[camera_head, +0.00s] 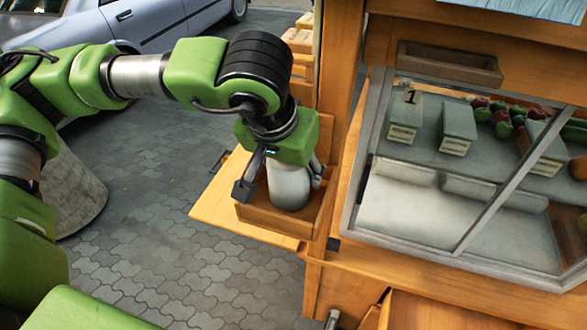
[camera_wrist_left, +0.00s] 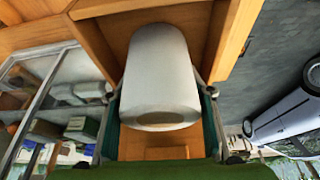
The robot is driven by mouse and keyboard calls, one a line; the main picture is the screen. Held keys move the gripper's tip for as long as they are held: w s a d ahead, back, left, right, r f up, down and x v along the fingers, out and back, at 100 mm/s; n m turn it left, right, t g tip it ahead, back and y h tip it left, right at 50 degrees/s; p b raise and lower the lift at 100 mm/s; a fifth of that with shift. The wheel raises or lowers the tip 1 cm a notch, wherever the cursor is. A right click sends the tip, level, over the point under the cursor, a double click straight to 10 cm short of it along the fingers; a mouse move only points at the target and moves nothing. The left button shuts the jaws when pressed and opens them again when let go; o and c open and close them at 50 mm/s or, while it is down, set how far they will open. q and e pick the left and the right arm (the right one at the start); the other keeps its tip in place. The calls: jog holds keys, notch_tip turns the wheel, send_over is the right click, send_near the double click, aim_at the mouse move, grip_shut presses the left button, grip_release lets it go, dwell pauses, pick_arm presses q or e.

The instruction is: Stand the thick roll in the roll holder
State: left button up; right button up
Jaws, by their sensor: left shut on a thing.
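The thick roll (camera_head: 289,187) is white and upright in the head view, its lower end inside the wooden roll holder (camera_head: 268,222). The holder is an open box on a wooden side shelf. My left gripper (camera_head: 281,184) points down and is shut on the roll, one finger on each side. In the left wrist view the roll (camera_wrist_left: 162,75) fills the space between the fingers, with the holder's wooden walls (camera_wrist_left: 236,40) around its far end. Whether the roll's bottom touches the holder floor is hidden. My right gripper is not in view.
The wooden side shelf (camera_head: 215,205) juts out left of the stall. A glass display case (camera_head: 455,200) stands close on the right, with a wooden post (camera_head: 343,95) beside the holder. A small wooden tray (camera_head: 450,65) is above the case. Paving (camera_head: 150,240) lies open at left.

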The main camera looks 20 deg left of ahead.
aim_at(282, 168)
pick_arm(q)
jog(key=shift+f+b, duration=0.35)
jog(key=shift+b, duration=0.05)
jog(key=o, duration=1.3)
jog(key=shift+o, duration=0.2)
jog(key=shift+r, duration=0.1)
jog(key=shift+r+p, duration=0.2)
jog(key=shift+p, duration=0.15)
jog(key=b+v, duration=0.3)
jog(key=v, duration=0.8)
jog(key=shift+r+b, duration=0.1)
jog(key=shift+b, duration=0.2)
jog(key=shift+s+r, duration=0.2)
jog(key=shift+r, duration=0.3)
